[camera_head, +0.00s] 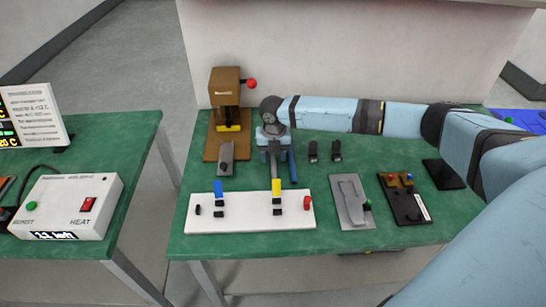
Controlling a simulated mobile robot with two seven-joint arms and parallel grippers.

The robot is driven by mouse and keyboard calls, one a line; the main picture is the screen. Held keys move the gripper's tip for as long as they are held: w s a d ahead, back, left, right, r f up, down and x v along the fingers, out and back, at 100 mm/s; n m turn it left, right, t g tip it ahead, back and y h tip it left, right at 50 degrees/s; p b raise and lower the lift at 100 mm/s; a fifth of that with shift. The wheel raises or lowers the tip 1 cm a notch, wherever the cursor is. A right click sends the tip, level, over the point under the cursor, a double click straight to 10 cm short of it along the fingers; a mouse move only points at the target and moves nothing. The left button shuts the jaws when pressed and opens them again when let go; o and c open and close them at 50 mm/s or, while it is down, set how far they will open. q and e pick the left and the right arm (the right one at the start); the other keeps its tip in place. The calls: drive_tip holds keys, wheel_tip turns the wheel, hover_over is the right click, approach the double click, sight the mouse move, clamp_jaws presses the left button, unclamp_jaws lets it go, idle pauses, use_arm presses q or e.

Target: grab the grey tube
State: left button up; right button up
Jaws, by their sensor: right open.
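My right gripper (277,164) reaches in from the right over the green table, behind the white strip, and is open. A slim grey piece (274,157) shows at the jaws; I cannot tell whether it is the grey tube or a finger. A grey block (227,158) lies to the left of the gripper, in front of the brown press (226,92). No other thing shows clearly as a grey tube. My left gripper is not in view.
The white strip (250,223) carries blue, yellow, black and red parts. A grey plate (347,218) and a dark board (401,211) lie to its right. A white box (68,205) stands on the left table.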

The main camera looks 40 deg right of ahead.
drive_tip(key=shift+f, duration=0.4)
clamp_jaws()
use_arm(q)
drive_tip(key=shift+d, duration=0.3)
